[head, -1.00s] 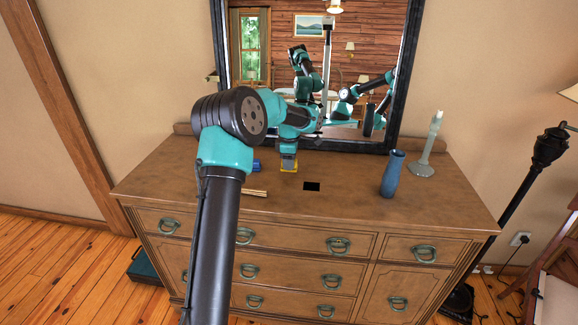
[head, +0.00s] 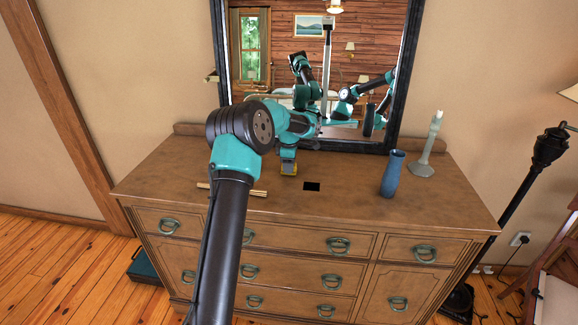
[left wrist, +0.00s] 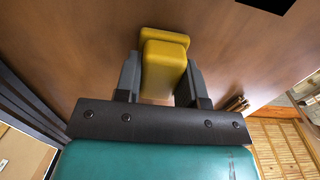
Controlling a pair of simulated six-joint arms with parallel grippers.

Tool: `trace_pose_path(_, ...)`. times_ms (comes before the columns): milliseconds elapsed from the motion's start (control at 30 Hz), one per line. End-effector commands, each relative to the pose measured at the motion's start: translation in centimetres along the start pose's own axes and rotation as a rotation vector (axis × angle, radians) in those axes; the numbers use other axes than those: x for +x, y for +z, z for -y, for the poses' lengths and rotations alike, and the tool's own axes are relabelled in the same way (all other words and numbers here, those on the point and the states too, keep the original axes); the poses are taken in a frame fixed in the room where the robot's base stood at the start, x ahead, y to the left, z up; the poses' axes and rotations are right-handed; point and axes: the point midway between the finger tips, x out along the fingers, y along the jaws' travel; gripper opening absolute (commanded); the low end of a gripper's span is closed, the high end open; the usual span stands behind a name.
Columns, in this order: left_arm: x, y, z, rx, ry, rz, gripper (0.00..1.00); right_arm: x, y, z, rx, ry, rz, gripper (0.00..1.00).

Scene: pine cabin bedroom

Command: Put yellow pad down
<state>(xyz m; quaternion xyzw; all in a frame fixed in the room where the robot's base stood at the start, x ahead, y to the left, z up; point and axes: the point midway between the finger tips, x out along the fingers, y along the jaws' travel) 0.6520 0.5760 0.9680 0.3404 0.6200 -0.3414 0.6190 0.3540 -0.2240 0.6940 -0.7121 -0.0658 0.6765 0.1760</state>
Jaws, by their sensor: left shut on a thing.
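The yellow pad (head: 289,172) shows just under my left gripper (head: 289,168), over the back middle of the brown dresser top (head: 350,205). In the left wrist view, the fingers of the left gripper (left wrist: 162,80) are shut on the yellow pad (left wrist: 162,68), one finger on each side. A second yellow surface shows just beyond it; I cannot tell whether it is the same piece. Whether the pad touches the dresser top is not clear. A flat black square (head: 311,186) lies to the right of the pad. My right gripper is not directly in view.
A blue vase (head: 392,174) and a pale candlestick (head: 430,146) stand on the right. Thin wooden sticks (head: 258,193) lie left of the black square. A dark-framed mirror (head: 400,70) stands behind, reflecting my arms. The front middle of the top is clear.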

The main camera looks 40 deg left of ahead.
Motion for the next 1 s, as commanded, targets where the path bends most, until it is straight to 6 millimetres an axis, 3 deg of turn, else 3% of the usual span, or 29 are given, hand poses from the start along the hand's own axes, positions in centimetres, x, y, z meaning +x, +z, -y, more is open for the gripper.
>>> trace_pose_path(367,0.29,0.0,-0.02,0.0,0.001,0.0,0.18,0.0,0.0,0.0,0.0,0.0,0.0,0.43)
trace_pose_path(400,0.35,0.0,-0.02,0.0,0.001,0.0,0.38,0.0,0.0,0.0,0.0,0.0,0.0,0.43)
trace_pose_path(667,0.32,0.0,-0.02,0.0,0.001,0.001,0.62,0.0,0.0,0.0,0.0,0.0,0.0,0.43)
trace_pose_path(1000,-0.05,0.01,-0.03,0.0,0.002,0.001,0.62,0.0,0.0,0.0,0.0,0.0,0.0,0.43)
